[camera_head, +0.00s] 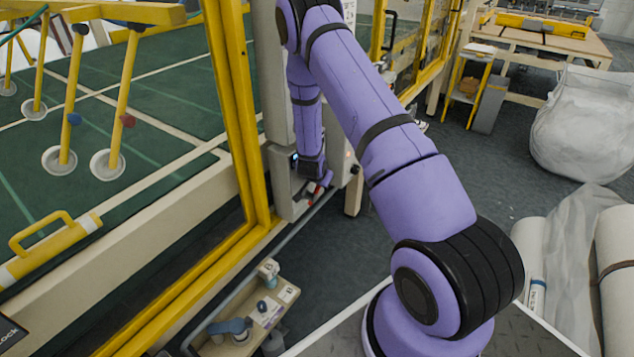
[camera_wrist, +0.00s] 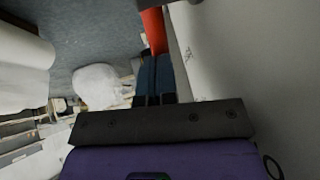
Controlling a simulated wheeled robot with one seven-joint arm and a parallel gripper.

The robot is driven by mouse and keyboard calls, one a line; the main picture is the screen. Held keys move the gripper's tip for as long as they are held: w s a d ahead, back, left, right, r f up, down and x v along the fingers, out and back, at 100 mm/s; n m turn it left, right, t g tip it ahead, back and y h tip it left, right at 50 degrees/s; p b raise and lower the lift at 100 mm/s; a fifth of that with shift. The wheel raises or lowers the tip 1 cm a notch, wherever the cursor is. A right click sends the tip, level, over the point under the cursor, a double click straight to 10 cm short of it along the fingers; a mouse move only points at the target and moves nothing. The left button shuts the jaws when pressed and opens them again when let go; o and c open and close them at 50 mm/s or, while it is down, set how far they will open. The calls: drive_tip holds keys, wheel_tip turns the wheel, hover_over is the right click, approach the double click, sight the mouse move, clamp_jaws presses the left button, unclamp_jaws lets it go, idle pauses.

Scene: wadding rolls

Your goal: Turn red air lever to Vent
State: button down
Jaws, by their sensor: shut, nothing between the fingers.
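The red air lever (camera_wrist: 153,30) shows in the wrist view as a red bar just beyond my fingertips, beside a pale upright surface. It is a small red spot low on the grey post (camera_head: 312,194) in the head view. My gripper (camera_wrist: 155,62) has its two dark blue fingers together, with nothing between them. In the head view my gripper (camera_head: 325,179) is low against the post, close to the lever. I cannot tell whether the fingertips touch the lever. No Vent marking is readable, and the lever's angle is unclear.
A yellow-framed guard (camera_head: 236,110) encloses the green bed on the left. A small shelf (camera_head: 284,300) with fittings stands at the lower front. White wadding rolls (camera_head: 612,255) and a large wrapped bundle (camera_head: 588,125) are at the right. The dark floor between is clear.

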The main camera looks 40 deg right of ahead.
drive_tip(key=d+y, duration=0.1)
drive_tip(key=d+f+g+y, duration=0.1)
drive_tip(key=y, duration=0.1)
drive_tip(key=shift+w+f+m, duration=0.2)
drive_tip(key=shift+w+m, duration=0.1)
drive_tip(key=shift+w, duration=0.05)
drive_tip(key=y, duration=0.1)
drive_tip(key=f+g+y, duration=0.1)
drive_tip(key=shift+w+d+f+y, duration=0.15)
drive_tip(key=shift+d+f+y, duration=0.05)
drive_tip(key=shift+d+y, duration=0.2)
drive_tip(key=shift+d+f, duration=0.1)
drive_tip(key=shift+f, duration=0.15)
drive_tip(key=shift+d+f, duration=0.1)
drive_tip(key=v, duration=1.4)
drive_tip(key=shift+w+d, duration=0.35)
drive_tip(key=shift+d, duration=0.05)
